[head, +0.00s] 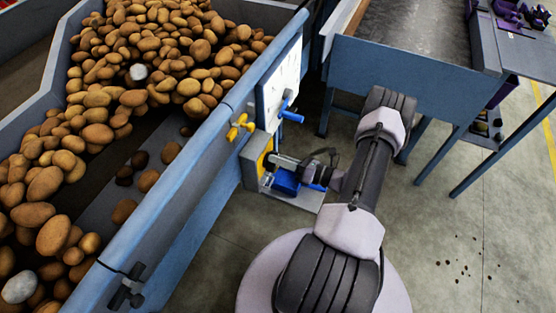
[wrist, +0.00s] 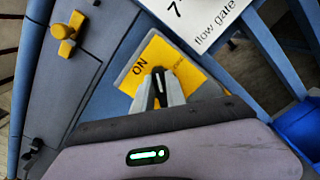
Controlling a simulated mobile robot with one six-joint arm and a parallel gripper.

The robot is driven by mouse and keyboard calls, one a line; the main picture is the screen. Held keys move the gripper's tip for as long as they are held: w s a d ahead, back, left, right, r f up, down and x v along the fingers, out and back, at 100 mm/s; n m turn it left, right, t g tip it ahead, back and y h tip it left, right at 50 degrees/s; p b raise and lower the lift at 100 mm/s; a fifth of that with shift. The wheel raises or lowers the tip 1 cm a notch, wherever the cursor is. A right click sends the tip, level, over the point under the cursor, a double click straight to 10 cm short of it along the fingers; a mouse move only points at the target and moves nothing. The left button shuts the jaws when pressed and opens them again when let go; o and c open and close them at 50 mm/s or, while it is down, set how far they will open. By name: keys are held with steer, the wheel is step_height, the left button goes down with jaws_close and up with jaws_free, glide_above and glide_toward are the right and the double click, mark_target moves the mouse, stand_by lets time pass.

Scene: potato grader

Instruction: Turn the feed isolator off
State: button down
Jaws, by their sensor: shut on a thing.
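The feed isolator is a grey box with a yellow plate (head: 262,160) on the side of the blue hopper frame. In the wrist view its yellow plate (wrist: 133,80) reads "ON" at the upper left, with smaller, blurred lettering at the right. My gripper (head: 275,160) reaches the plate from the right. In the wrist view my gripper (wrist: 160,80) is shut on the dark isolator handle, which is mostly hidden between the fingers. The handle's exact angle is hard to tell.
A yellow handle (head: 240,127) and a blue handle (head: 291,114) sit close above the isolator. A white panel (wrist: 215,20) reads "flow gate". A blue bin (head: 287,182) is below my gripper. The hopper's blue rail (head: 175,180) borders the potatoes.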

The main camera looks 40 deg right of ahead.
steer(key=shift+w+d+f+m+b, duration=0.1)
steer(key=shift+f+m+b, duration=0.1)
steer(key=shift+m, duration=1.45)
steer(key=shift+s+d+f+m+b, duration=0.1)
steer(key=shift+f+m+b, duration=0.15)
steer(key=shift+m, duration=1.45)
steer(key=shift+w+d+f+m+b, duration=0.1)
steer(key=shift+f+m+b, duration=0.1)
steer(key=shift+m, duration=1.45)
steer(key=c, duration=1.4)
jaws_free()
steer(key=shift+o, duration=0.2)
steer(key=p+v, duration=0.2)
steer(key=v, duration=1.5)
steer(key=shift+p, duration=0.4)
